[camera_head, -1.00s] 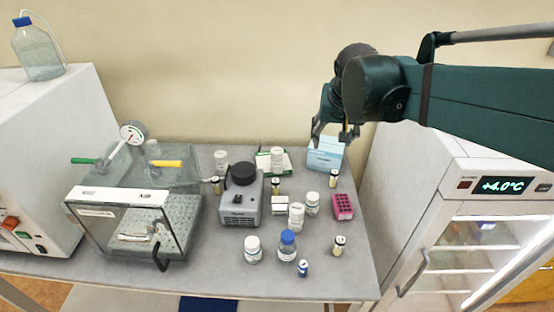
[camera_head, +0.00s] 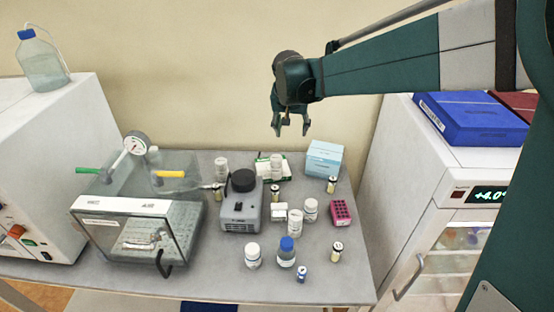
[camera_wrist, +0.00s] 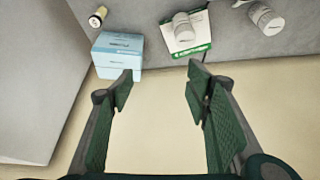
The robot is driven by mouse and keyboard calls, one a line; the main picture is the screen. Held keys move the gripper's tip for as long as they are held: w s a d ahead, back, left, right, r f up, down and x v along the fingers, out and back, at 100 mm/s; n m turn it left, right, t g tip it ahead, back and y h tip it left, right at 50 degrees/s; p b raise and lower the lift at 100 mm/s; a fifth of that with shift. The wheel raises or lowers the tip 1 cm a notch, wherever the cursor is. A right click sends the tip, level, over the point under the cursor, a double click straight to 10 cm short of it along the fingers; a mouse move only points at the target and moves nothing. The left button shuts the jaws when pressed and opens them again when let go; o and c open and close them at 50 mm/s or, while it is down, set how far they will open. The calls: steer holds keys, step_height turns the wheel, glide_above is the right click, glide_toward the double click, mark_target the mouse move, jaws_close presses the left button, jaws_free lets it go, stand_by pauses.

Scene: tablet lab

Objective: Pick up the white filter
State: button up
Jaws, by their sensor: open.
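I cannot single out the white filter with certainty. A small white block (camera_head: 279,211) lies on the bench right of the grey device, and white jars stand around it, one (camera_head: 295,223) just below it and one (camera_head: 310,210) to its right. My gripper (camera_head: 291,130) is open and empty, high above the back of the bench near the wall. In the wrist view its fingers (camera_wrist: 160,82) are spread apart with only the wall between them. That view also shows a white jar (camera_wrist: 184,26) by a green-and-white packet.
A light-blue box (camera_head: 323,159) stands at the back right, near the fridge (camera_head: 440,195). A grey device (camera_head: 241,213), a pink rack (camera_head: 341,212), a blue-capped bottle (camera_head: 286,253) and several vials crowd the bench. A clear chamber (camera_head: 137,233) takes the left side.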

steer(key=p, duration=0.1)
glide_above(277, 157)
step_height(277, 157, down, 5)
steer(key=f, duration=1.1)
steer(key=shift+s+a+f, duration=0.15)
steer(key=shift+s+f, duration=0.15)
steer(key=shift+f, duration=0.4)
steer(key=shift+x, duration=1.3)
steer(key=shift+f, duration=0.15)
steer(key=shift+p+x, duration=0.3)
steer(key=shift+x, duration=2.15)
steer(key=shift+s+f, duration=0.1)
steer(key=shift+s, duration=0.15)
steer(key=shift+c, duration=0.2)
